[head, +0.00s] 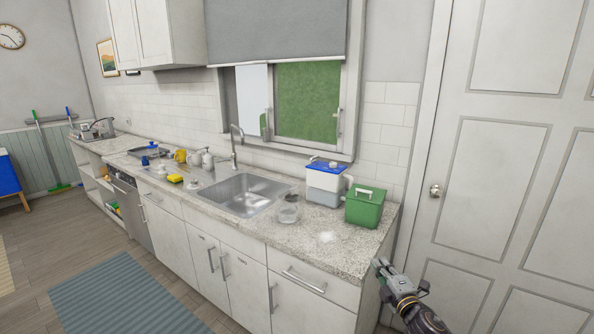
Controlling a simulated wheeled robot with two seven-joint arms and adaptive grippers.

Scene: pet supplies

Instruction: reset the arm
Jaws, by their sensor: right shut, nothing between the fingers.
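My right gripper (385,268) is at the lower right, beside the right end of the counter and in front of the white door. It is shut and holds nothing. The dark forearm comes in from the bottom edge. No left gripper or left arm shows in the head view.
The granite counter (345,232) carries a green box (364,208), a blue-and-white container (325,180), a clear jar (288,212) and a sink (240,193). A yellow sponge (174,178) lies left of the sink. A blue rug (128,295) covers part of the open floor.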

